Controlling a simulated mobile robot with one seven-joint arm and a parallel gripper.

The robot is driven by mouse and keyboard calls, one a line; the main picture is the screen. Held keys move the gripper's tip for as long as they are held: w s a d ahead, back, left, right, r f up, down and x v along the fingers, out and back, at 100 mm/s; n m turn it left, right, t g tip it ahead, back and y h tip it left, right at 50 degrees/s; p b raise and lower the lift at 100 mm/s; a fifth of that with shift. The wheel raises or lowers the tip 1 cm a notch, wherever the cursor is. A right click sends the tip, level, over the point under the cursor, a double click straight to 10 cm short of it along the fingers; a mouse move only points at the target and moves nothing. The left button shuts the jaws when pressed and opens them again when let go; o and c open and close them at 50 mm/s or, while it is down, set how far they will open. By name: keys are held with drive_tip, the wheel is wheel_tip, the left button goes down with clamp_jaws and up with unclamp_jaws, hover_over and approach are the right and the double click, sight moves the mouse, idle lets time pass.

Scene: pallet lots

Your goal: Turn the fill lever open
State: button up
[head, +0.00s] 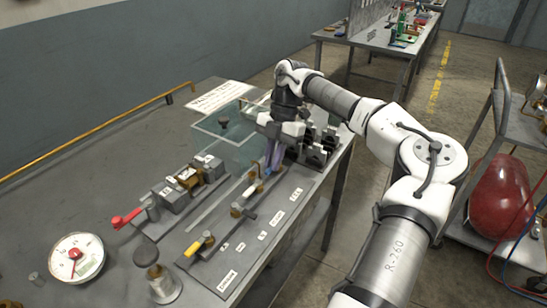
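A grey valve panel (226,269) lies on the bench with several small levers and white labels too small to read. A yellow-handled lever (194,247) is at its near end, and a dark lever on a brass body (241,210) is in its middle. I cannot tell which lever is the fill lever. My gripper (272,162) is low over the far end of the panel, beside a brass fitting (255,171). A bluish-purple part shows at the fingers; whether it is held, and whether the fingers are open, is unclear. My arm reaches in from the right.
A red-handled lever (127,217) sticks out left of a grey block assembly (181,186). A round gauge (76,258) and a dark-topped metal post (163,285) stand nearer. A clear pane (222,127) and dark slotted blocks (318,146) flank my gripper. A red tank (501,198) stands right.

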clamp_jaws()
drive_tip(key=n+p, duration=0.1)
drive_tip(key=n, duration=0.1)
drive_tip(key=shift+s+d+r+n+g+h+p, duration=0.15)
drive_tip(key=shift+d+n+g+h+p, duration=0.1)
drive_tip(key=shift+n+g+h+p, duration=0.15)
drive_tip(key=n+h, duration=0.1)
drive_tip(key=n, duration=0.2)
drive_tip(key=d+n+h+p, duration=0.1)
drive_tip(key=n, duration=0.2)
drive_tip(key=shift+d, duration=0.15)
drive_tip(key=n+h, duration=0.1)
drive_tip(key=n, duration=0.1)
drive_tip(key=d+n+h, duration=0.1)
drive_tip(key=n, duration=0.1)
drive_tip(key=shift+w+n+t+p, duration=0.2)
drive_tip(key=shift+n+t+p, duration=0.2)
drive_tip(key=shift+w+d+n+t+h, duration=0.2)
drive_tip(key=shift+n+t+h, duration=0.1)
drive_tip(key=shift+n, duration=0.8)
drive_tip(key=shift+w+d+n+t+h, duration=0.15)
drive_tip(key=shift+n+t+h, duration=0.15)
drive_tip(key=shift+n, duration=0.8)
drive_tip(key=shift+a, duration=0.1)
drive_tip(key=shift+o, duration=1.5)
unclamp_jaws()
